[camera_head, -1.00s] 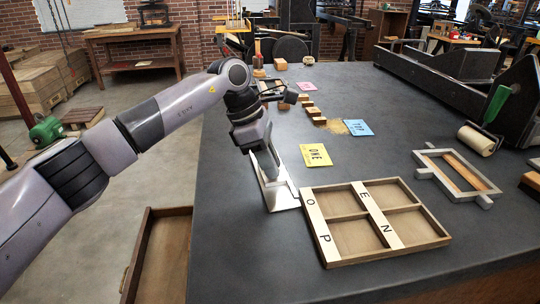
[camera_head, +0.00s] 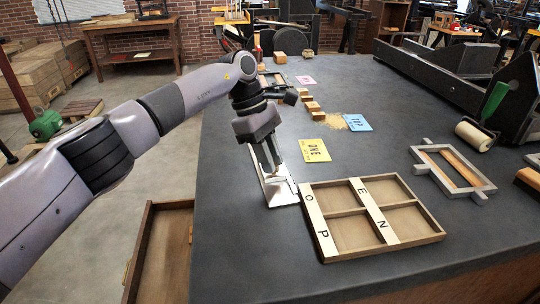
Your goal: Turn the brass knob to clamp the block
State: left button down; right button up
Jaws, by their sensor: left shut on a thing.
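A pale metal holder (camera_head: 284,194) with a flat base and an upright wall stands on the dark table, left of the wooden tray. My left gripper (camera_head: 272,172) points down into this holder from above, its fingers close together. It is shut on the brass knob, which the fingers and wrist hide. The knob's turn angle cannot be seen. I cannot make out the block, or whether anything touches it inside the holder. My right gripper is not in view.
A divided wooden tray (camera_head: 434,236) with lettered strips sits close to the holder's right. Yellow (camera_head: 313,151) and blue (camera_head: 356,123) cards and small wooden blocks (camera_head: 313,106) lie behind. A grey metal frame (camera_head: 424,160) and an ink roller (camera_head: 475,137) are at the right.

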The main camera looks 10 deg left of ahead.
pick_arm(q)
jog(key=c, duration=1)
grip_release()
jog(key=shift+o, duration=0.2)
jog(key=v, duration=0.7)
jog(key=shift+r, duration=0.15)
